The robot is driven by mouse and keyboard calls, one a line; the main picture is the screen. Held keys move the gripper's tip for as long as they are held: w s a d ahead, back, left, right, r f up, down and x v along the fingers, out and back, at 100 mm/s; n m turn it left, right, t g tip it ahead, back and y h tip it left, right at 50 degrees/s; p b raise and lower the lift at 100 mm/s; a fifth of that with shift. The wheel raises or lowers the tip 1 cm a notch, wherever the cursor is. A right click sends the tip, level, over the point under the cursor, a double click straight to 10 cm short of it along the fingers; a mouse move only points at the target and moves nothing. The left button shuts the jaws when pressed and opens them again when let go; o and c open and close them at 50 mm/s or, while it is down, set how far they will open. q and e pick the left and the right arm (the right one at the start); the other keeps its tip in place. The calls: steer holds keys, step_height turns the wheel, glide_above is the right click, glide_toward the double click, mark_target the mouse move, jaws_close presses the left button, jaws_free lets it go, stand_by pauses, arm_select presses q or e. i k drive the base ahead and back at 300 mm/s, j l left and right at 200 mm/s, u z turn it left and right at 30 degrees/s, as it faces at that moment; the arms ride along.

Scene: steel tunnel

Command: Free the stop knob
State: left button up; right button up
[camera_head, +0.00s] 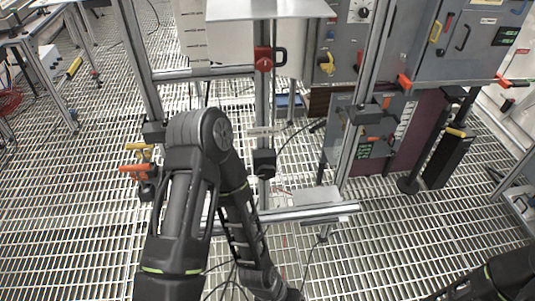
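I cannot tell for sure which part is the stop knob. A red block-like fitting (263,59) with a black loop at its right side sits on the upright metal post in the upper middle.
A metal profile frame (290,214) with uprights stands ahead. Orange and yellow handles (138,168) stick out at its left, an orange one (405,81) at its right. Grey cabinets (465,45) stand behind. A black stand (446,150) is at right. Grated floor is open at left.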

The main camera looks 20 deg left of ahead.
mark_target(264, 65)
steer(key=i+l, duration=0.75)
steer(key=i+u, duration=0.1)
steer(key=u, duration=1.5)
